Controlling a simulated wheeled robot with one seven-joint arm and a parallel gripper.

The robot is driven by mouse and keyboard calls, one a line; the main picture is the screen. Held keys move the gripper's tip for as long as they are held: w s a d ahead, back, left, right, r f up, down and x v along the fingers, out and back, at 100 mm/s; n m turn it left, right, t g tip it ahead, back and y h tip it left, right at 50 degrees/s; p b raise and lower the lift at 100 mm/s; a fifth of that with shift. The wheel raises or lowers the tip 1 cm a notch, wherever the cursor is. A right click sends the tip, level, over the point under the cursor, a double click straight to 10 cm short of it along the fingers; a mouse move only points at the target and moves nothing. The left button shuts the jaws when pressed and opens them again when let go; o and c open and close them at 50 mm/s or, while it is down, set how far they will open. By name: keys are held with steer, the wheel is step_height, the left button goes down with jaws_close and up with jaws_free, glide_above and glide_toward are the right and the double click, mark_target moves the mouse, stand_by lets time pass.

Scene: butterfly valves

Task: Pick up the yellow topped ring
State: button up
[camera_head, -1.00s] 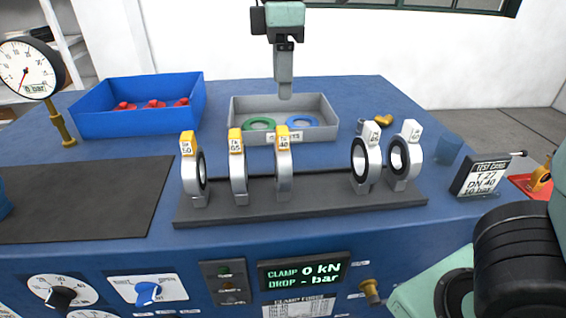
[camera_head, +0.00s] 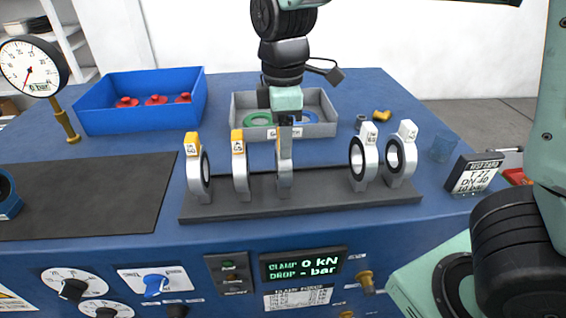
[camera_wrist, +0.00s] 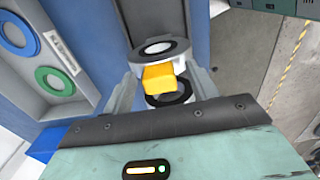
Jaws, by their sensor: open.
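Three yellow-topped rings stand upright on a dark rack (camera_head: 330,206): a left one (camera_head: 199,178), a second one (camera_head: 240,178), and a third one (camera_head: 284,182) whose top is hidden by my gripper (camera_head: 285,150) in the head view. In the wrist view the yellow top (camera_wrist: 160,79) lies between the two spread fingers of my gripper (camera_wrist: 166,85). The fingers reach down on either side of it. Contact with the ring cannot be made out.
Two white-topped rings (camera_head: 364,165) (camera_head: 401,160) stand right of my gripper. Behind are a grey gasket tray (camera_head: 325,130) and a blue bin (camera_head: 125,118) with red parts. A gauge (camera_head: 35,66) stands left, a test card (camera_head: 473,175) right. The dark mat (camera_head: 90,195) has clear room.

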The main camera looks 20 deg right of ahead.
steer(key=c, duration=1)
jaws_close()
steer(key=shift+r, duration=0.15)
